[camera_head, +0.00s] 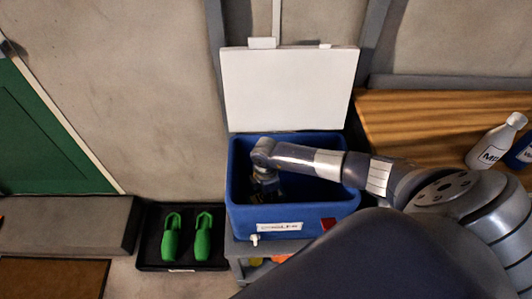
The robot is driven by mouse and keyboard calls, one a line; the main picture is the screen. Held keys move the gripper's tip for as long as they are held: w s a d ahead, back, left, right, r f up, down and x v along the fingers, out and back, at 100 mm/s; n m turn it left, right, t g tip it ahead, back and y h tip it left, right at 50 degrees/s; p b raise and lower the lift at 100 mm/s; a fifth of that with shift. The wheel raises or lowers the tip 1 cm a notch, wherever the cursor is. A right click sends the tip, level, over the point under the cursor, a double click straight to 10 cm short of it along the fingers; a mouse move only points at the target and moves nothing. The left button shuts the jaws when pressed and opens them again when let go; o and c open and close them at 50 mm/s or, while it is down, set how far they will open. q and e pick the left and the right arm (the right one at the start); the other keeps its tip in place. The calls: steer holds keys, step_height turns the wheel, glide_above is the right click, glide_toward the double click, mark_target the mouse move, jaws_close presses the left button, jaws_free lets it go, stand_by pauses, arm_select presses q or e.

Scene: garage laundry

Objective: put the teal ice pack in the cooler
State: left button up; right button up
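The blue cooler (292,218) stands in the middle of the head view with its white lid (290,90) raised against the wall. My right arm reaches in from the right over the cooler's rim. My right gripper (268,190) points down inside the cooler, dark and partly hidden by shadow and the arm. I cannot tell whether its fingers are open or shut, or whether they hold anything. I cannot make out the teal ice pack anywhere in view. My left gripper is not in view.
A wooden counter (410,115) at the right holds a white bottle (492,145) and a blue bottle (522,150). Green clogs (203,238) sit on a black tray (150,250) left of the cooler. The cooler rests on a grey stand (238,250). A step and green door lie left.

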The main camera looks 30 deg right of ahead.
steer(key=shift+f, duration=0.2)
steer(key=o, duration=1.2)
steer(key=shift+o, duration=0.2)
steer(key=shift+r, duration=0.2)
step_height(320, 180, up, 12)
steer(key=shift+r, duration=0.1)
